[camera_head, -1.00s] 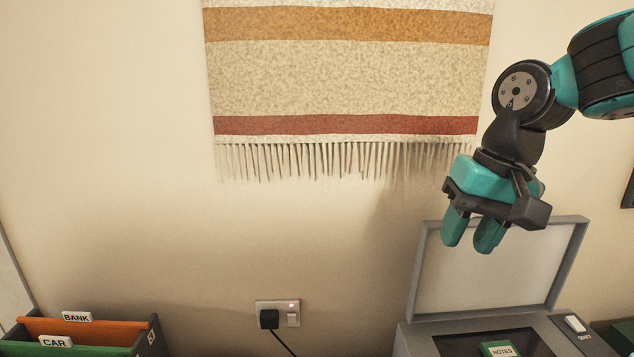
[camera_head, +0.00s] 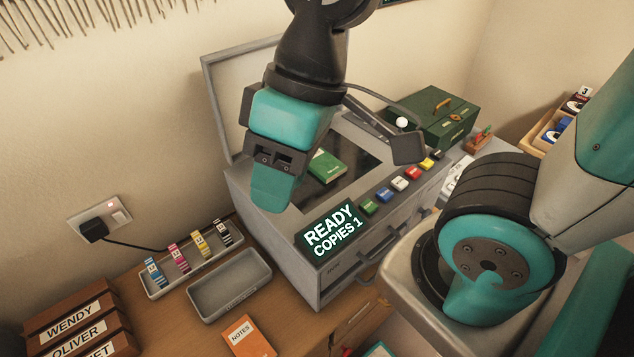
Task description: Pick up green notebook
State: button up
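The green notebook (camera_head: 327,167) lies on the dark glass of the grey copier (camera_head: 262,205), under the raised lid.
The open copier lid (camera_head: 225,100) stands behind the glass. A green box (camera_head: 432,118) stands at right. A tray of coloured cartridges (camera_head: 187,257), an empty grey tray (camera_head: 229,287) and an orange notes book (camera_head: 247,338) lie on the desk at left.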

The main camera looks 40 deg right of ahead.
aim_at(326, 168)
jog(key=z, duration=0.1)
jog(key=k, duration=1.25)
jog(key=z, duration=0.3)
